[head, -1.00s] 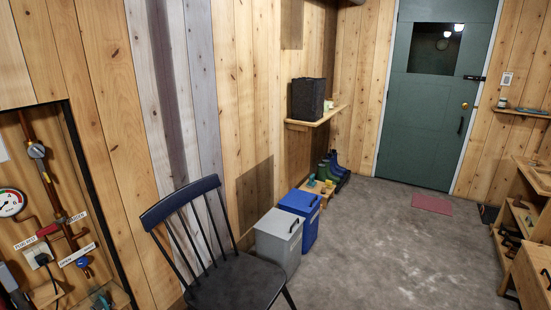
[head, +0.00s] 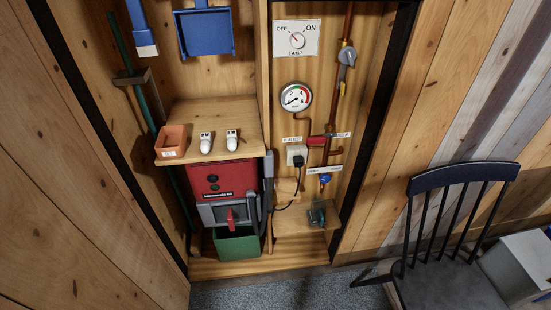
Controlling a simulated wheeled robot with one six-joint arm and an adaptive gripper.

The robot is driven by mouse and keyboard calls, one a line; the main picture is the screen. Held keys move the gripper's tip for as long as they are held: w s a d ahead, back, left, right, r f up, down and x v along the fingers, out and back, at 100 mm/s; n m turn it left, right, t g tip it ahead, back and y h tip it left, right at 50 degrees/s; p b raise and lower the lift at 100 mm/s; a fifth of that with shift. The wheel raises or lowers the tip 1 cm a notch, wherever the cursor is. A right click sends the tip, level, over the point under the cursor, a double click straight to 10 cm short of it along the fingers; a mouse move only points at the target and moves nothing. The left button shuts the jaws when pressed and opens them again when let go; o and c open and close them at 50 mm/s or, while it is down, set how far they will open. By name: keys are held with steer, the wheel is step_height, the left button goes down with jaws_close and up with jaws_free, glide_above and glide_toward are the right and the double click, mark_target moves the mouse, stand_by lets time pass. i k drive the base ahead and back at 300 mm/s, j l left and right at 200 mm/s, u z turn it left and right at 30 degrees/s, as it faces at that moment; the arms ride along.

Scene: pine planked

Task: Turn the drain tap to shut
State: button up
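A small blue tap (head: 325,180) sits low on the copper pipework in the right bay of the wall recess. A pale two-part label (head: 324,170) is just above it, too small to read surely now; OPEN can be read beside the blue tap in the earlier view. A red-handled valve (head: 318,141) is higher up between its own labels. No label naming the drain tap is readable, and the blue tap's exact handle angle is unclear. A greenish glass container (head: 317,214) stands below the blue tap. My gripper is not in view.
A pressure gauge (head: 296,97), a lamp switch (head: 296,38), a grey valve (head: 347,57) and a plugged socket (head: 297,156) share the bay. A red machine (head: 222,180) stands left, above a green bin (head: 237,244). A dark chair (head: 450,230) stands right.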

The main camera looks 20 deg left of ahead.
mark_target(325, 178)
steer(key=i+u, duration=0.45)
steer(key=i, duration=0.4)
